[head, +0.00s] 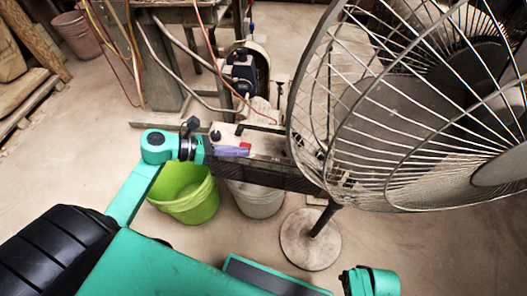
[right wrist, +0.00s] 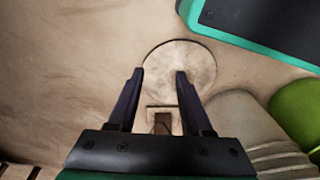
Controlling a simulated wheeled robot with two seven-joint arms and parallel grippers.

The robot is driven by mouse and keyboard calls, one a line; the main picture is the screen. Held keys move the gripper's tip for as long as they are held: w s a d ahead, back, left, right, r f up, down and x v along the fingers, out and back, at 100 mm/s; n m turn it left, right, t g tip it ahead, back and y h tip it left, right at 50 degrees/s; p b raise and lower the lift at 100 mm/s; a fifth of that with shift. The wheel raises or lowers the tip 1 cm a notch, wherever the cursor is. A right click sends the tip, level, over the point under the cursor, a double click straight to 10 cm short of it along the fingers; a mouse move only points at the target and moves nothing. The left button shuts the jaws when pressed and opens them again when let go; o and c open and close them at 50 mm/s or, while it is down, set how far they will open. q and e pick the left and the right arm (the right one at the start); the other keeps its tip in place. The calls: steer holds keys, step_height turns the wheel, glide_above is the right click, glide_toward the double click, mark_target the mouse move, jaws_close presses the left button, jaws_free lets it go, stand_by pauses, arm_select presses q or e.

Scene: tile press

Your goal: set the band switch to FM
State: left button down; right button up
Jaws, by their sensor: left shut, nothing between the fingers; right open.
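My left gripper (head: 244,151) reaches in from the left at the front edge of a narrow bench. Its purple-grey fingers look closed and hold nothing. A small red patch (head: 245,146) shows at the fingertips; I cannot tell what it belongs to. A pale surface with a dark knob (head: 215,135) lies just behind the fingers. I cannot make out a band switch or any FM marking. My right gripper (right wrist: 158,72) is open and empty in the right wrist view, above the floor and a round pale base (right wrist: 190,62).
A large caged fan (head: 400,105) fills the right of the head view, close to the bench (head: 270,172). A green bucket (head: 185,205) and a pale bucket (head: 258,200) stand below the bench. Hoses and a motor-like machine (head: 243,70) are behind.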

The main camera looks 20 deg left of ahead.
arm_select(q)
glide_toward(283, 155)
steer(key=x, duration=0.5)
steer(key=shift+w+a, duration=0.1)
steer(key=shift+w+d+f, duration=0.15)
steer(key=shift+d+f, duration=0.05)
steer(key=shift+d, duration=0.1)
arm_select(e)
steer(key=shift+w+a+r, duration=0.2)
steer(key=shift+w+r, duration=0.15)
steer(key=shift+r, duration=0.3)
arm_select(q)
steer(key=shift+r, duration=0.1)
